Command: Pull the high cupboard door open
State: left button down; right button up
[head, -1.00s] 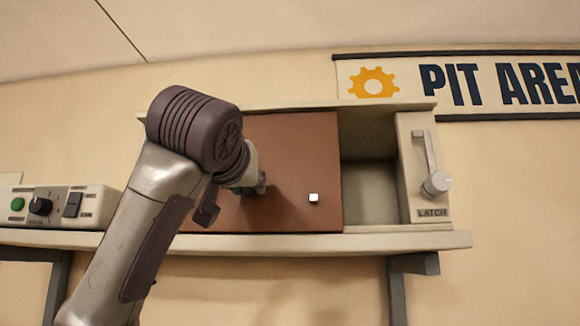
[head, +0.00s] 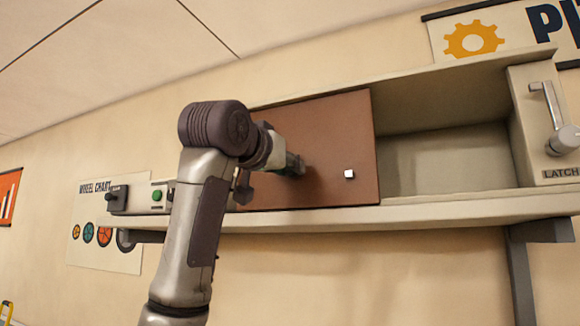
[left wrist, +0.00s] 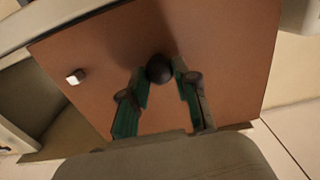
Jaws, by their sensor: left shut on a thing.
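The brown cupboard door (head: 335,120) covers the left part of the high cupboard (head: 447,160). The interior shows open to the right of the door's edge. My left gripper (head: 294,165) is at the front of the door. In the left wrist view, the gripper's fingers (left wrist: 162,84) are closed around a dark round knob (left wrist: 159,68) on the brown door (left wrist: 215,60). The knob is mostly hidden by the gripper in the head view. A small white square piece (head: 349,174) sits on the door near its right edge. My right gripper is out of view.
A latch lever (head: 562,135) with a "LATCH" label is on the cupboard's right end. A shelf board (head: 440,207) runs below the cupboard. A control box with a green button (head: 157,196) stands at the left. The visible cupboard interior is empty.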

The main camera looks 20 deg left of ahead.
pick_arm(q)
jog(key=c, duration=0.9)
grip_release()
jog(key=shift+d+r, duration=0.1)
jog(key=shift+r, duration=0.05)
jog(key=shift+c, duration=0.2)
jog(key=shift+o, duration=0.3)
jog(key=shift+w+d, duration=0.1)
jog(key=shift+w, duration=0.05)
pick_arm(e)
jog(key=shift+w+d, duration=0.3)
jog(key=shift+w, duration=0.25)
pick_arm(q)
jog(key=s, duration=1.2)
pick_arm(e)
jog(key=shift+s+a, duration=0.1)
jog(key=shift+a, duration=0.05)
